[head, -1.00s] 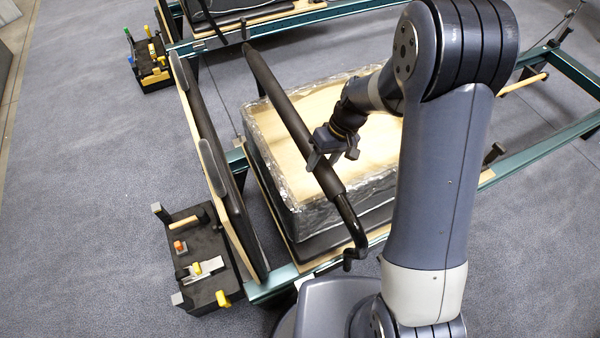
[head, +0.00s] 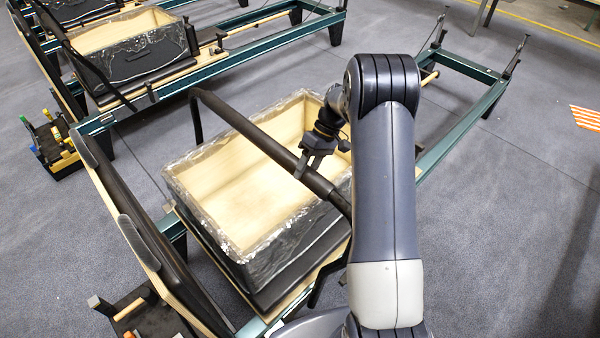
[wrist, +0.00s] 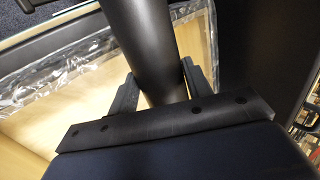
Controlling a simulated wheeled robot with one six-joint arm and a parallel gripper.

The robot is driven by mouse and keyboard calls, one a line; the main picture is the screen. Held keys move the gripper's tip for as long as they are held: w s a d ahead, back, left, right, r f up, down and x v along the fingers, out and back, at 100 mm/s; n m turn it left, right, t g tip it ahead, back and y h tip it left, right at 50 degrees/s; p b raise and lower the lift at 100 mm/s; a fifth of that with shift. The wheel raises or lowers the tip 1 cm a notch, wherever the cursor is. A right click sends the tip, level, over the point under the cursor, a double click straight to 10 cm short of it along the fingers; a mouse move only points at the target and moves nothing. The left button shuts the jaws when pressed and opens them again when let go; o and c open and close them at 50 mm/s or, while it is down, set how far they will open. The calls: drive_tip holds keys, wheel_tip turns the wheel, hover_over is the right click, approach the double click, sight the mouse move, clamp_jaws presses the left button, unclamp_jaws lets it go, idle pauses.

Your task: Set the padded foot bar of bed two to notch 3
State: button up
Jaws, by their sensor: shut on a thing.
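The padded foot bar (head: 262,140) is a dark, U-shaped bar on the nearest reformer bed. It stands raised over an open wooden box wrapped in clear film. My gripper (head: 313,166) is shut on the bar's padded crosspiece, right of its middle. In the wrist view the foot bar (wrist: 148,45) runs between the two fingers of my gripper (wrist: 158,95). The bar's near end is partly hidden behind my arm. Notch marks cannot be made out.
The film-wrapped box (head: 205,205) sits on the bed under the bar. The green bed frame (head: 452,135) runs to the upper right. A tilted padded board (head: 150,240) stands at the left. Another bed with a similar box (head: 140,50) lies behind.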

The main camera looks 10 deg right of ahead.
drive_tip(key=shift+d+f, duration=0.1)
drive_tip(key=o, duration=1.4)
drive_tip(key=shift+c, duration=0.2)
drive_tip(key=shift+w, duration=0.1)
drive_tip(key=v, duration=1)
drive_tip(key=shift+d+r+b, duration=0.15)
drive_tip(key=shift+r+b, duration=0.2)
drive_tip(key=shift+b, duration=0.05)
drive_tip(key=shift+f, duration=0.1)
